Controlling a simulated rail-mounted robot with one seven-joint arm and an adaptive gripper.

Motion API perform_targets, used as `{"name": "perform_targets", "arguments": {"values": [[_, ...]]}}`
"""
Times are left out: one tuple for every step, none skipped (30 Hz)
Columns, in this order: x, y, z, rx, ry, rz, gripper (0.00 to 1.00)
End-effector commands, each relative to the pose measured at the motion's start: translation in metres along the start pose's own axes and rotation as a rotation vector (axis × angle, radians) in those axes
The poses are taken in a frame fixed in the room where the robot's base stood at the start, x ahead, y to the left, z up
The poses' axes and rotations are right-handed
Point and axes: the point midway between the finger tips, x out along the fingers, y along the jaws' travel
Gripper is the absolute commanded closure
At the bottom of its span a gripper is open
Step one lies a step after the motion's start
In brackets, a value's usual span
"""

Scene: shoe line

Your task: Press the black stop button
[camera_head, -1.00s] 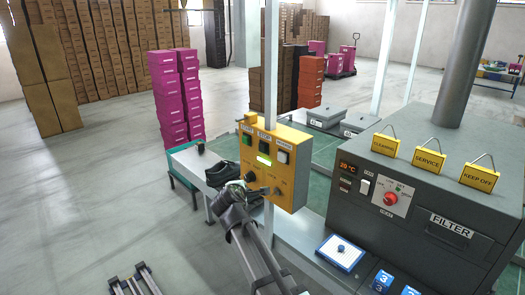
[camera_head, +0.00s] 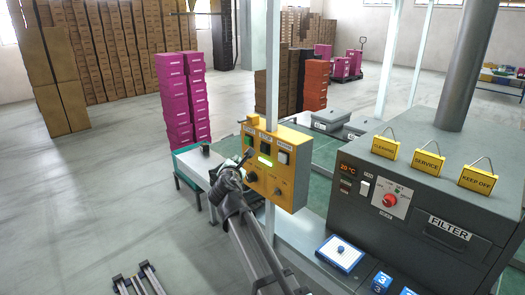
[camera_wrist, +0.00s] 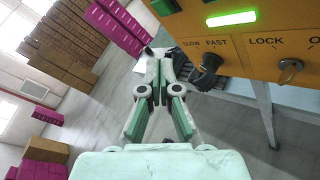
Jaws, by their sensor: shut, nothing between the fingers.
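The yellow control box (camera_head: 294,187) is mounted on a white post. The black stop button (camera_head: 265,149) is the middle one in its top row, under the STOP label and above a lit green strip (camera_head: 264,160). My gripper (camera_head: 246,157) is shut and empty, at the left side of the box, left of the stop button. I cannot tell whether it touches the box. The stop button is mostly cut off there.
A black knob (camera_head: 252,177) and a key switch (camera_head: 277,190) sit low on the box. A grey machine (camera_head: 400,215) with yellow signs stands at the right. Magenta boxes (camera_head: 178,100) are stacked behind left. The floor at the left is mostly clear.

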Motion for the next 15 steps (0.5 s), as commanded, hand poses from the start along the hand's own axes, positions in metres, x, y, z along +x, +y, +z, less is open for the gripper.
{"name": "perform_targets", "arguments": {"values": [[0.001,-0.001,0.001,0.0,0.0,0.0,1.0],[0.002,-0.001,0.002,0.0,0.0,-0.001,1.0],[0.003,-0.002,0.003,0.001,0.0,-0.001,1.0],[0.005,-0.003,0.004,0.001,0.0,-0.001,1.0],[0.006,-0.004,0.005,0.001,-0.001,-0.001,1.0],[0.009,-0.005,0.007,0.001,-0.001,-0.001,1.0],[0.011,-0.007,0.009,0.001,-0.001,-0.001,1.0],[0.013,-0.008,0.01,0.001,-0.001,-0.002,1.0],[0.016,-0.011,0.013,0.001,-0.001,-0.002,1.0],[0.019,-0.012,0.014,0.001,0.0,-0.002,1.0],[0.021,-0.015,0.017,0.001,-0.001,-0.002,1.0],[0.025,-0.017,0.02,0.001,-0.001,-0.002,1.0],[0.028,-0.019,0.021,0.001,-0.001,-0.002,1.0],[0.031,-0.021,0.023,0.001,0.0,-0.003,1.0],[0.034,-0.024,0.026,0.001,0.0,-0.003,1.0]]}}
